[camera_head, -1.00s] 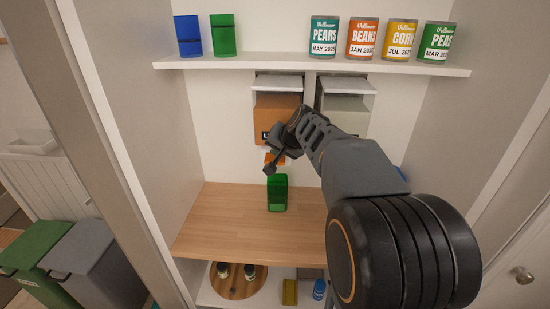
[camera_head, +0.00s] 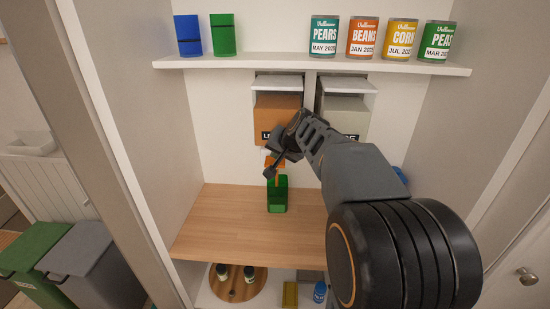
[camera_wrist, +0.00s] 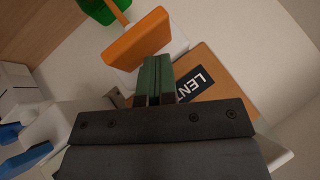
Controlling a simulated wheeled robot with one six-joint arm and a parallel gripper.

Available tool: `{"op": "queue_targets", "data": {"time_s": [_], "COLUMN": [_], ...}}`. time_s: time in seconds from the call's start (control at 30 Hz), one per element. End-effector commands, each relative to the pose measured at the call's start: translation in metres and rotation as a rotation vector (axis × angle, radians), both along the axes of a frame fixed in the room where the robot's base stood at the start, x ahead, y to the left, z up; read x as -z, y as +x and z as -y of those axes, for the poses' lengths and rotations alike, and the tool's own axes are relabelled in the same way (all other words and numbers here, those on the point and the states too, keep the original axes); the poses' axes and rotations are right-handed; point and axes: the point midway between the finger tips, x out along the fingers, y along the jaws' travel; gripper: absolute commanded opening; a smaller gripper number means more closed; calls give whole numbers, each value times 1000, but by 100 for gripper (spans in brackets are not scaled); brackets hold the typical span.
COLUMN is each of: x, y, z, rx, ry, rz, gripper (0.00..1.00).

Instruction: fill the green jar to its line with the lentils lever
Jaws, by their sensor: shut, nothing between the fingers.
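The green jar (camera_head: 277,200) stands upright on the wooden counter below the orange lentils dispenser (camera_head: 279,104). Its label, partly hidden by my arm, reads "LENT" in the wrist view (camera_wrist: 196,84). The orange lever (camera_wrist: 137,40) shows at the dispenser's bottom. My gripper (camera_wrist: 157,64) is shut and empty, its green fingertips against or very close to the lever; it also shows in the head view (camera_head: 272,165). A thin orange stream (camera_wrist: 119,12) runs from the dispenser down into the jar (camera_wrist: 96,8). The fill level and line are too small to tell.
A second, pale dispenser (camera_head: 345,112) hangs to the right, partly behind my arm. The upper shelf (camera_head: 270,62) holds a blue jar (camera_head: 188,36), another green jar (camera_head: 222,35) and several cans. The wooden counter (camera_head: 225,215) is clear left of the jar.

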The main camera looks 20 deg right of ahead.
Motion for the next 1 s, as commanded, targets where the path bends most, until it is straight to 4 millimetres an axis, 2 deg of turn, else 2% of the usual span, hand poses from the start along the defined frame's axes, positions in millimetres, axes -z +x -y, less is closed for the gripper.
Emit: {"op": "queue_targets", "data": {"time_s": [0.27, 0.73, 1.0], "x": [0, -23, -26], "y": [0, 0, 0], "z": [0, 0, 0], "rx": [-1, -1, 0], "ry": [1, 0, 0], "rz": [-3, -2, -1], "gripper": [0, 0, 0]}}
